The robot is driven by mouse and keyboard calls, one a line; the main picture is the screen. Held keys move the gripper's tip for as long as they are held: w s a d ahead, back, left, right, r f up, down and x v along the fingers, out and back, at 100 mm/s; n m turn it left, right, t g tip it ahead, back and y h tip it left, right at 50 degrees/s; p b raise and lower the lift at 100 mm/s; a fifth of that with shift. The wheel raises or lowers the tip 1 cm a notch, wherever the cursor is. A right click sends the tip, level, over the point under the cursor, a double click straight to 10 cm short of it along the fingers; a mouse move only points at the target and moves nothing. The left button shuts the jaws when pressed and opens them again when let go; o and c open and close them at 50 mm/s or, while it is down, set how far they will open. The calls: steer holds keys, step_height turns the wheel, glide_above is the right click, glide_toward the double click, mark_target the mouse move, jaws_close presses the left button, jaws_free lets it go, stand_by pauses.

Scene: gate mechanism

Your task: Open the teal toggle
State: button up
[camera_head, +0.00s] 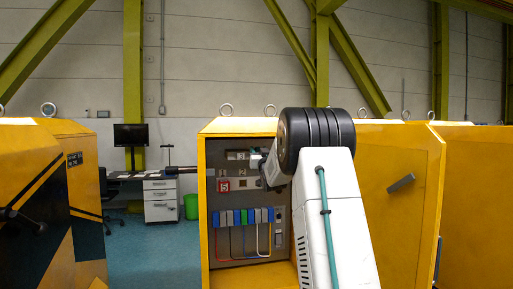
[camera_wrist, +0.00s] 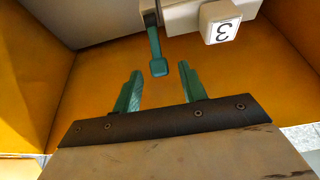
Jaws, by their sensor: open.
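The teal toggle (camera_wrist: 155,46) shows in the wrist view as a thin lever with a wider square end, sticking out of a pale grey housing (camera_wrist: 181,15). My gripper (camera_wrist: 163,80) is open, with its two teal fingers apart. The toggle's end lies between and slightly beyond the fingertips, with a visible gap on each side; I see no contact. In the head view my arm reaches into the open yellow cabinet (camera_head: 203,215). The toggle cannot be made out there, and my arm covers part of the panel.
A white block marked 3 (camera_wrist: 221,23) sits right of the toggle. Yellow cabinet walls (camera_wrist: 32,85) stand close around my gripper. The head view shows coloured breakers (camera_head: 236,217) low on the panel and the cabinet's open door (camera_head: 385,215) at right.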

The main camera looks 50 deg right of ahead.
mark_target(257, 147)
steer(key=shift+x, duration=2.4)
steer(key=shift+f, duration=0.1)
jaws_close()
